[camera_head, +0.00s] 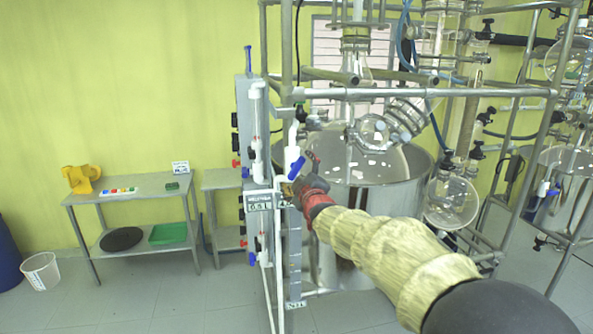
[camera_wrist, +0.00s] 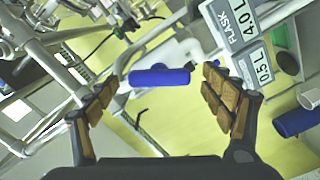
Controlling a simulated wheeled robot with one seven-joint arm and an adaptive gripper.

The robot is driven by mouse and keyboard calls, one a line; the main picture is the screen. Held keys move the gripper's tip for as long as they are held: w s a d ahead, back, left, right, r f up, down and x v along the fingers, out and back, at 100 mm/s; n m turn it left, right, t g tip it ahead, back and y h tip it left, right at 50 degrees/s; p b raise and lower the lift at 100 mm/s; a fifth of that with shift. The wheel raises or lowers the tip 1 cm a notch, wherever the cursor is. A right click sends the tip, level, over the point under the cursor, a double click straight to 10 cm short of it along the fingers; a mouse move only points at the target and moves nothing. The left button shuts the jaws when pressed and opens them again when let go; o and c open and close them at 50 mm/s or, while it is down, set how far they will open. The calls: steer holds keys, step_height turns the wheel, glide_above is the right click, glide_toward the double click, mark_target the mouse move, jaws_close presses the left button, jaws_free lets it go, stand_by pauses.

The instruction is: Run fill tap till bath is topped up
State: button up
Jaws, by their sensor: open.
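The steel bath (camera_head: 395,202) stands behind my arm, with glassware above it. A blue tap handle (camera_head: 297,168) is on the white pipework at the bath's left side. In the wrist view a blue handle (camera_wrist: 160,77) lies crosswise between and just beyond my fingertips; no contact shows. My gripper (camera_head: 305,185) is open beside the pipework, its fingers (camera_wrist: 160,90) spread wide with nothing between the pads. Two readouts sit close by: 0.5 L (camera_wrist: 262,66) and FLASK 4.0 L (camera_wrist: 236,22). The water level inside the bath cannot be made out.
A steel frame (camera_head: 430,93) with clamped glass surrounds the bath. Other blue handles (camera_head: 252,259) and red ones sit on the panel pipework. A side table (camera_head: 140,190) with a yellow object (camera_head: 82,178) stands left. The floor (camera_head: 150,290) at front left is clear.

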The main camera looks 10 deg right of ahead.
steer(key=s, duration=0.9)
steer(key=shift+s, duration=0.15)
stand_by(7.0)
